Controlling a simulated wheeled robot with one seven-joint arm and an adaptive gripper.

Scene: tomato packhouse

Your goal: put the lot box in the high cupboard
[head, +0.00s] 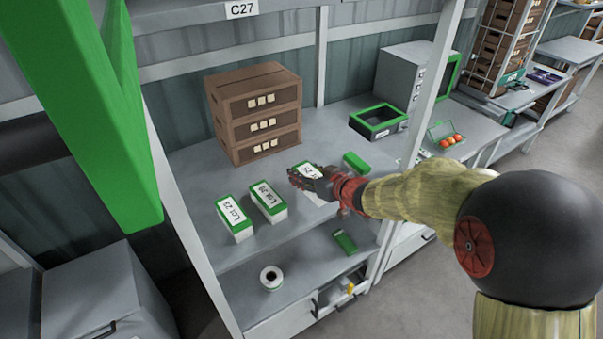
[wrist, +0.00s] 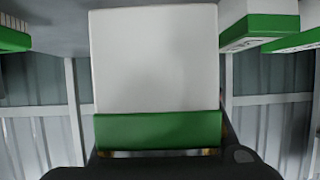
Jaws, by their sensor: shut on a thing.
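My gripper (head: 318,184) is shut on a white lot box with a green top (head: 308,170), at the right end of a row of boxes on the grey shelf. In the wrist view the white side of this box (wrist: 153,62) and its green band fill the middle. I cannot tell whether the box touches the shelf. Two similar lot boxes, one at the far left (head: 234,218) and one in the middle (head: 268,201), stand to the left of my gripper. I cannot clearly identify the high cupboard; a large green panel (head: 85,100) fills the upper left.
Stacked brown crates (head: 254,112) stand behind the boxes. A green-rimmed tray (head: 379,121) and a grey machine (head: 403,75) are at the back right. A green block (head: 356,162) lies right of my gripper. A white roll (head: 271,278) sits on the lower shelf (head: 300,262). A post (head: 432,85) stands near my arm.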

